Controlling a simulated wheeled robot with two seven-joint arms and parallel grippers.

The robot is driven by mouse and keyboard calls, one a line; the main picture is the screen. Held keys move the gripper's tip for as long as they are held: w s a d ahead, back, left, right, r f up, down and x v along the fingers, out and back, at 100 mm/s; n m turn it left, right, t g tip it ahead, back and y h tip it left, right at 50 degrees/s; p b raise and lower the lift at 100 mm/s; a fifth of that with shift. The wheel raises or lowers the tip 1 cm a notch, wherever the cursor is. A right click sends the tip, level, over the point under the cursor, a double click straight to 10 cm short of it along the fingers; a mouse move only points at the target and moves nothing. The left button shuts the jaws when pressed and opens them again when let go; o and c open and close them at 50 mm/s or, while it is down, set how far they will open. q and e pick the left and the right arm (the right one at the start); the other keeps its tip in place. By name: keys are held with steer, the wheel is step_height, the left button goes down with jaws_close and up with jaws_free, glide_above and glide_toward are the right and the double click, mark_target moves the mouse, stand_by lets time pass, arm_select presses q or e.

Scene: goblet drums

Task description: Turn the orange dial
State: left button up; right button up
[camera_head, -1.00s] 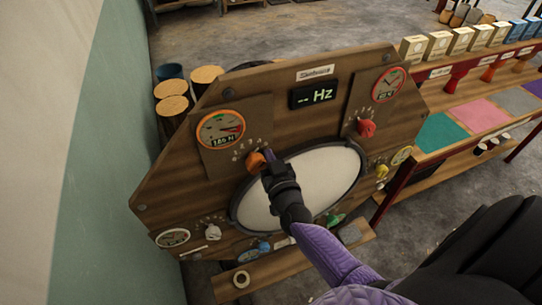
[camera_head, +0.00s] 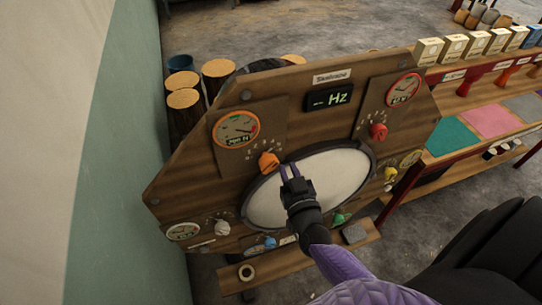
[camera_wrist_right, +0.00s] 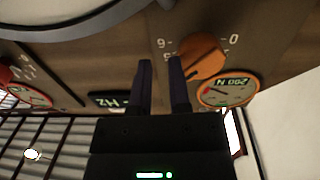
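The orange dial (camera_head: 268,160) is on the upper left of the wooden panel (camera_head: 185,165), below a round orange-rimmed gauge (camera_head: 236,129). The dial also shows upside down in the wrist view (camera_wrist_right: 203,58), beside its numbered scale, and the gauge display (camera_wrist_right: 228,90) there seems to read 200 N. My right gripper (camera_head: 290,171) is in front of the white oval drumhead (camera_head: 335,180), right of and slightly below the dial. Its two fingers (camera_wrist_right: 161,80) are parted with nothing between them, and appear clear of the dial. My left gripper is in neither view.
A red dial (camera_head: 378,131), yellow dial (camera_head: 390,174), green knob (camera_head: 338,218), blue knob (camera_head: 270,241) and white knob (camera_head: 222,228) are on the same panel. A green wall (camera_head: 120,170) stands close on the left. Shelves with boxes (camera_head: 453,48) are at right.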

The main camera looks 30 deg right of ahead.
steer(key=o, duration=0.4)
steer(key=s, duration=0.1)
steer(key=s+a, duration=0.2)
steer(key=shift+s+a+r+p, duration=0.2)
steer(key=shift+s+r+p, duration=0.1)
steer(key=shift+r+p, duration=0.1)
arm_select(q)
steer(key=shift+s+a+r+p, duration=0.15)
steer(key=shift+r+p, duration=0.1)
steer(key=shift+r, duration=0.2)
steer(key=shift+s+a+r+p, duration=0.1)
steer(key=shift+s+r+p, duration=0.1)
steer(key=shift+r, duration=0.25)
arm_select(e)
steer(key=s, duration=0.3)
steer(key=shift+s+d+f, duration=0.1)
steer(key=shift+s+f, duration=0.1)
steer(key=shift+s, duration=0.05)
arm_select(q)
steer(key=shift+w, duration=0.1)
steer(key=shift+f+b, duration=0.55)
arm_select(e)
steer(key=v, duration=1)
steer(key=shift+w, duration=0.1)
